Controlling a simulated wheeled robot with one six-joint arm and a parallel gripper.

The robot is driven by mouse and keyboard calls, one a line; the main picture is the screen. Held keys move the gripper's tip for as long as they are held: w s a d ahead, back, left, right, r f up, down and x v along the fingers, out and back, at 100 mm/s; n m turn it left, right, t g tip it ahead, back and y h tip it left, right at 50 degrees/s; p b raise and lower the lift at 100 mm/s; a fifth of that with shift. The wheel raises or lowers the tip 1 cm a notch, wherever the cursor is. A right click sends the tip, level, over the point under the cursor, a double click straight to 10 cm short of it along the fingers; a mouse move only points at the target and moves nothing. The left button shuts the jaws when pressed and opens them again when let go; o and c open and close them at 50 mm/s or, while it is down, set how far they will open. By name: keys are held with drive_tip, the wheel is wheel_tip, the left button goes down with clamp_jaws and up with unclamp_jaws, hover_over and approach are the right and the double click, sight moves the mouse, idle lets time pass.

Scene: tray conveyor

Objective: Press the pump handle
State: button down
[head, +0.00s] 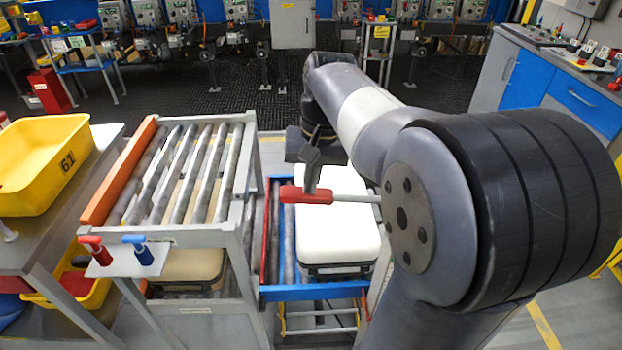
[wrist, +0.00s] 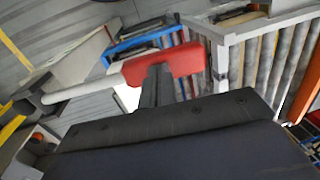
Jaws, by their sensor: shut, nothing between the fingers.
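The pump handle has a red grip (head: 292,194) on a pale rod that runs right behind my arm in the head view. It lies about level, above a white tray. In the wrist view the red grip (wrist: 190,62) and white rod (wrist: 85,90) cross just beyond the fingertips. My gripper (head: 311,186) is shut and empty, pointing down at the red grip. Its tips overlap the grip in the head view and meet its lower edge in the wrist view (wrist: 157,72). They look at or very close to contact, but I cannot tell if they touch.
The white tray (head: 337,236) sits on a low blue-framed conveyor (head: 313,291). A higher roller conveyor (head: 180,180) stands to the left, with small red (head: 96,252) and blue (head: 143,254) levers on its front. A yellow bin (head: 40,160) is at far left.

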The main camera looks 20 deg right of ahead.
wheel_tip(320, 180, down, 10)
drive_tip(key=a+g+h+b, duration=0.1)
drive_tip(key=h+b, duration=0.1)
drive_tip(key=h, duration=0.1)
drive_tip(key=shift+a+f+h, duration=0.15)
drive_tip(key=shift+f+h, duration=0.05)
drive_tip(key=shift+h, duration=0.2)
drive_tip(key=a+r+p, duration=0.1)
drive_tip(key=r, duration=0.4)
drive_tip(key=w+a+r+p, duration=0.1)
drive_tip(key=r, duration=0.4)
drive_tip(key=a+r+p, duration=0.1)
drive_tip(key=r+p, duration=0.1)
drive_tip(key=r, duration=0.2)
drive_tip(key=shift+w+a+r, duration=0.3)
drive_tip(key=shift+a+r, duration=0.1)
idle(0.6)
